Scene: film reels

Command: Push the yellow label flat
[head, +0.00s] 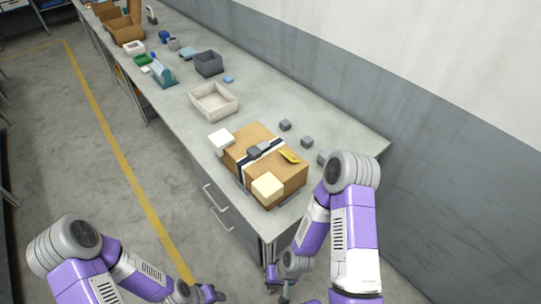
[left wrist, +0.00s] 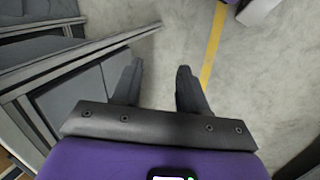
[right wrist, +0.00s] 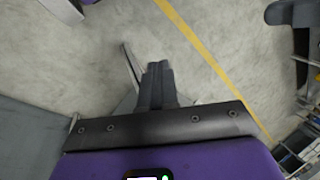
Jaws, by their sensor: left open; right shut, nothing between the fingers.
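The yellow label (head: 289,156) lies on the top of a brown cardboard box (head: 292,178), near its right edge. One part of it looks slightly raised, but it is too small to tell how much. The box stands on the grey counter. My right gripper (head: 284,297) is low at the bottom of the head view, in front of the counter's near end and well apart from the label. In the right wrist view its fingers (right wrist: 157,80) are together and empty, over the floor. My left gripper (head: 211,294) is also low; in the left wrist view its fingers (left wrist: 157,85) are apart and empty.
A dark block (head: 258,150) lies on the box's dark and white band. Small grey cubes (head: 285,125) and a pale open tray (head: 214,101) share the counter (head: 262,104). A wall runs behind.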

